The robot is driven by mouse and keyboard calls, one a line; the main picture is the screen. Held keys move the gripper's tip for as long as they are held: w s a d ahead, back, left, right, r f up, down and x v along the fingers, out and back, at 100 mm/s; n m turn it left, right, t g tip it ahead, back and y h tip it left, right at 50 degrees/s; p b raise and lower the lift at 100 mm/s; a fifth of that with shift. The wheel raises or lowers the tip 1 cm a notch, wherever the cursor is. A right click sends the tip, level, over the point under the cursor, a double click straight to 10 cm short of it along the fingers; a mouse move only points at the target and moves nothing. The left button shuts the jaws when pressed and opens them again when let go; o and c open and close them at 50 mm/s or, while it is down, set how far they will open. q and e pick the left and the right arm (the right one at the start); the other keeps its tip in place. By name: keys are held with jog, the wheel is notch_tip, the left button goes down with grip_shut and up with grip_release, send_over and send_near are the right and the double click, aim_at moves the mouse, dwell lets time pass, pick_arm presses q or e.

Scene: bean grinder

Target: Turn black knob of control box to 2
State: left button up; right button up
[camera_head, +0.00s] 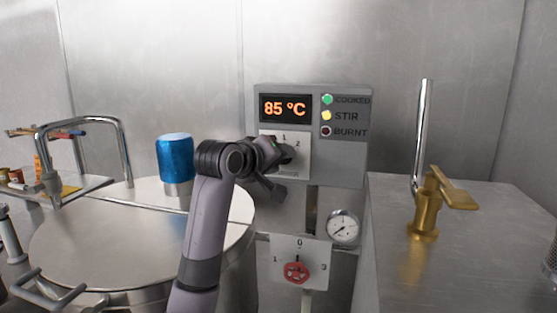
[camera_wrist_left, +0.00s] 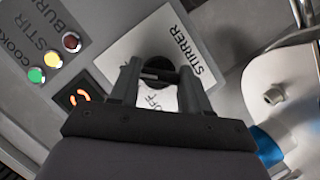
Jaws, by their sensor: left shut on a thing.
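The grey control box (camera_head: 348,162) is mounted at the back wall, with a display reading 85 °C. Its white stirrer panel (camera_head: 303,164) carries the marks 1 and 2 on top in the head view. In the left wrist view the panel (camera_wrist_left: 120,65) shows the words STIRRER and OFF. The black knob (camera_wrist_left: 158,68) sits on that panel between my left fingertips. My left gripper (camera_head: 280,152) is shut on the knob; it also shows in the left wrist view (camera_wrist_left: 160,76). The gripper mostly hides the knob in the head view, and I cannot tell its exact pointing. My right gripper is not in view.
The green COOKED (camera_head: 327,99) and yellow STIR (camera_head: 327,115) lamps look lit; the BURNT lamp (camera_head: 326,132) is dark. Below are a gauge (camera_head: 343,227) and a red knob (camera_head: 297,271). A large lidded pot (camera_head: 110,240) stands left, a brass tap (camera_head: 425,210) right.

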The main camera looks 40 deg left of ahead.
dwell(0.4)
pick_arm(q)
jog(key=o, duration=1.1)
jog(key=shift+c, duration=0.2)
jog(key=shift+s, duration=0.1)
jog(key=b+v, duration=0.1)
jog(key=v, duration=0.6)
